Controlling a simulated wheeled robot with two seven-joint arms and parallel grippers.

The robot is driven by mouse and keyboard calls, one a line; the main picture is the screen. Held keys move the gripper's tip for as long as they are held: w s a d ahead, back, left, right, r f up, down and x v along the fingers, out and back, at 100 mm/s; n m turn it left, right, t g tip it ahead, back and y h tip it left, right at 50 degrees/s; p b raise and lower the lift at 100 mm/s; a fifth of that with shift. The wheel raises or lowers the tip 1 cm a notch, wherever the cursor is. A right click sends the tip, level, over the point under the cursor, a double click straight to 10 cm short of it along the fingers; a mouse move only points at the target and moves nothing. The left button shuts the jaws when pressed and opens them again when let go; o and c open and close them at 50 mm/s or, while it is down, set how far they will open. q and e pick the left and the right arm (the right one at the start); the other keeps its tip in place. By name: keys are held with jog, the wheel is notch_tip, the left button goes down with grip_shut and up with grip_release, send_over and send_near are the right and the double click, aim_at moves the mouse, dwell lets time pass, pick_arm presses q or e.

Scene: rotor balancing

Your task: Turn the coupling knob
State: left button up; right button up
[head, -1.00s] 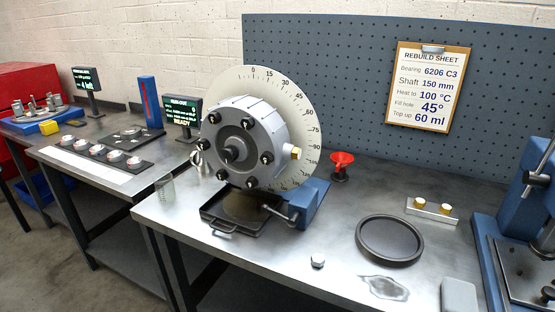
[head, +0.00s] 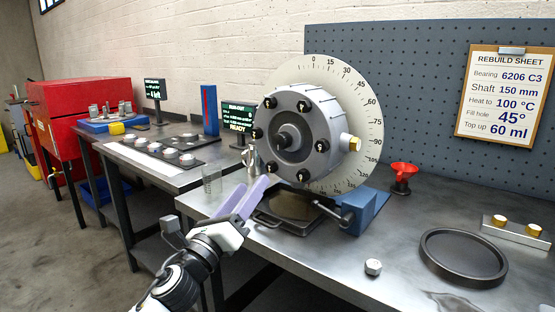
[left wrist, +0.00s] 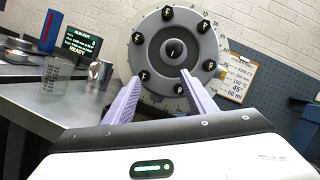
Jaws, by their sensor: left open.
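The grey round housing (head: 310,130) stands upright on the bench in front of a pale dial marked in degrees. A dark knob-like shaft end (head: 286,138) sticks out of its face centre, ringed by several dark bolts; the knob also shows in the left wrist view (left wrist: 175,49). My left gripper (head: 252,190) is open and empty, its lilac fingers below and left of the housing, apart from the knob. In the left wrist view, the fingers (left wrist: 160,82) point at the housing's lower part, below the knob. My right gripper is not in view.
A glass beaker (head: 212,180) and a small metal cup (left wrist: 101,72) stand left of the housing. A black tray (head: 268,220) lies beneath it, with a blue block (head: 368,212) to the right.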

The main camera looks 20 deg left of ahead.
aim_at(279, 145)
pick_arm(q)
jog(key=w+d+r+m, duration=0.1)
jog(key=w+r, duration=0.1)
jog(key=w, duration=0.1)
jog(key=w+d+r+m+h, duration=0.1)
jog(key=w+r+m, duration=0.1)
jog(key=w, duration=0.1)
jog(key=w+d+r+m+h, duration=0.1)
jog(key=w+r+m, duration=0.1)
jog(key=w, duration=0.1)
jog(key=shift+w+d+r, duration=0.1)
jog(key=shift+r, duration=0.3)
jog(key=shift+w+d+r, duration=0.15)
jog(key=shift+w+r, duration=0.05)
jog(key=shift+w, duration=0.3)
